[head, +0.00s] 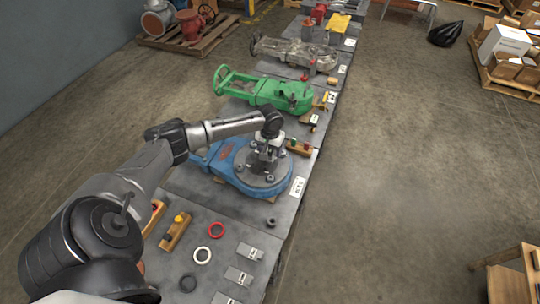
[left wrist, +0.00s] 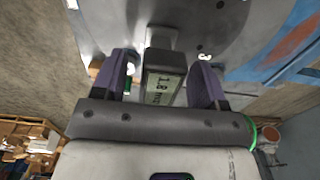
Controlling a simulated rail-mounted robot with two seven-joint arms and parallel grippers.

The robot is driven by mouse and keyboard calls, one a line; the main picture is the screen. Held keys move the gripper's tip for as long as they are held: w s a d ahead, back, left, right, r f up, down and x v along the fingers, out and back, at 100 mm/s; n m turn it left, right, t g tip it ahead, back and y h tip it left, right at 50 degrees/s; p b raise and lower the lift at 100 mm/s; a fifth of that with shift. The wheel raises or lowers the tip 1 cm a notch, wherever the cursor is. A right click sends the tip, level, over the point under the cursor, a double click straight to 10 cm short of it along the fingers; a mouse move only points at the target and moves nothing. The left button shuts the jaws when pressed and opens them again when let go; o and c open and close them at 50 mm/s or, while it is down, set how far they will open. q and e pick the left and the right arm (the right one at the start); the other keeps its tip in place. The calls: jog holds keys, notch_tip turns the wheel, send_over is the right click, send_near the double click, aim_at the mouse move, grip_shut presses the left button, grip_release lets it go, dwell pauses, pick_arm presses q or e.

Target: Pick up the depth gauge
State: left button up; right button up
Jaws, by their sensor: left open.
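The depth gauge (left wrist: 162,84) is a dark box with a small screen that reads about 1.8, with a grey foot at its far end. It stands on the grey round flange (left wrist: 225,22) of the blue valve (head: 227,168). My left gripper (head: 264,158) is over that flange. In the left wrist view its two fingers (left wrist: 163,65) are open, one on each side of the gauge, with visible gaps. In the head view the gauge is mostly hidden by the gripper and cannot be made out clearly. My right gripper is not in view.
Bolts stand up around the flange. A green valve (head: 262,92) and a grey valve (head: 290,50) lie farther along the bench (head: 222,208). A wooden block (head: 299,147) is beside the flange.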

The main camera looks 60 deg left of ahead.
pick_arm(q)
jog(key=shift+f, duration=0.85)
jog(key=shift+r, duration=0.1)
grip_shut()
